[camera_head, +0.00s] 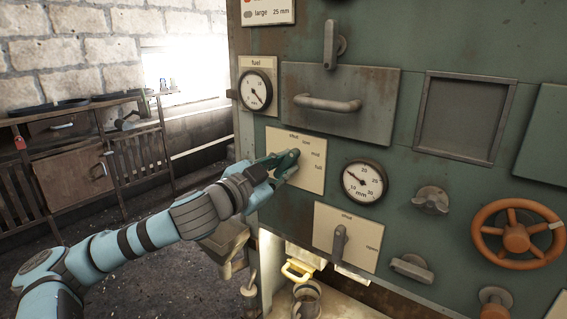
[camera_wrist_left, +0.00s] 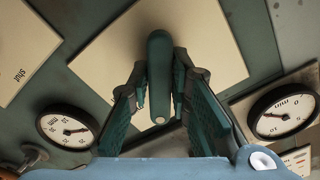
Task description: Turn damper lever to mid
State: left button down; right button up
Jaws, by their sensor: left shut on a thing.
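The damper lever's cream plate (camera_head: 313,177), marked shut, low, mid and full, is on the green panel below the fuel gauge. My left gripper (camera_head: 287,161) reaches in from the left and covers much of the lever, so the mark it points to cannot be told in the head view. In the left wrist view the dark green damper lever (camera_wrist_left: 159,75) stands between the two fingers of my left gripper (camera_wrist_left: 159,90), which is shut on it. The cream plate (camera_wrist_left: 215,50) lies behind it. My right gripper is not in view.
The fuel gauge (camera_head: 256,90) and a drawer handle (camera_head: 327,104) are above. A second lever (camera_head: 340,243) with shut and open marks is below. An orange handwheel (camera_head: 517,236) is far right.

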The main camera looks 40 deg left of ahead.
pick_arm(q)
jog(key=m+p, duration=0.2)
jog(key=m, duration=0.2)
jog(key=shift+r+m, duration=0.15)
jog(key=shift+m, duration=0.25)
dwell(0.4)
jog(key=c, duration=1.5)
grip_release()
